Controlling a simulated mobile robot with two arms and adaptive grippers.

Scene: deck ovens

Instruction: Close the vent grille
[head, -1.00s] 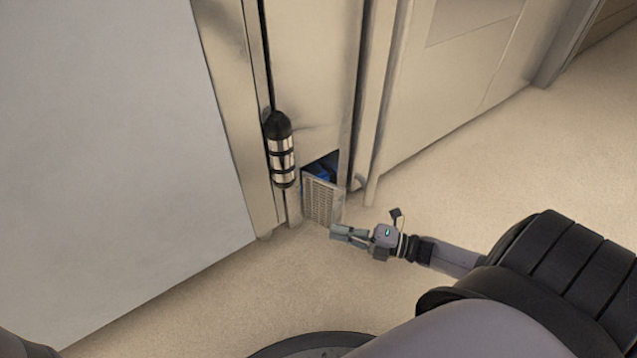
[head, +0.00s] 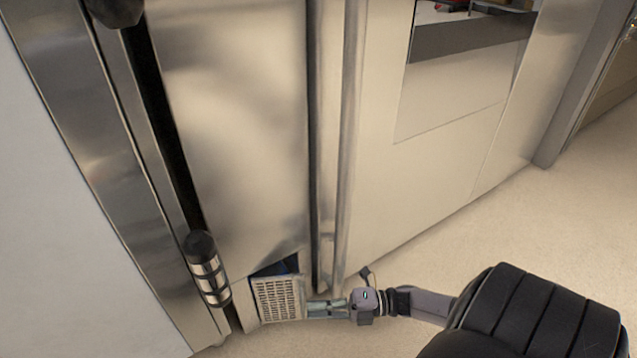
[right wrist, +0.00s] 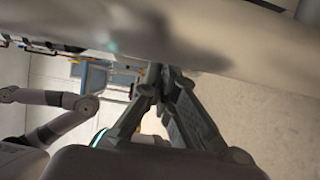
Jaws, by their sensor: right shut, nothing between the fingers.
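The vent grille (head: 278,299), a small pale perforated panel, sits at the foot of the tall metal front in the head view. It appears tilted outward, with a dark opening (head: 277,267) showing a bit of blue above its top edge. My right gripper (head: 312,309) is shut and empty, its fingertips at the grille's lower right edge. I cannot tell whether they touch it. In the right wrist view the right gripper's fingers (right wrist: 160,82) come together below a blurred pale surface; the grille cannot be made out there. My left gripper is not in view.
A dark-and-silver cylindrical hinge (head: 207,268) stands out left of the grille. A vertical metal bar (head: 346,150) rises to its right, beside a broad panel (head: 440,160). The pale floor (head: 545,220) is clear at the right.

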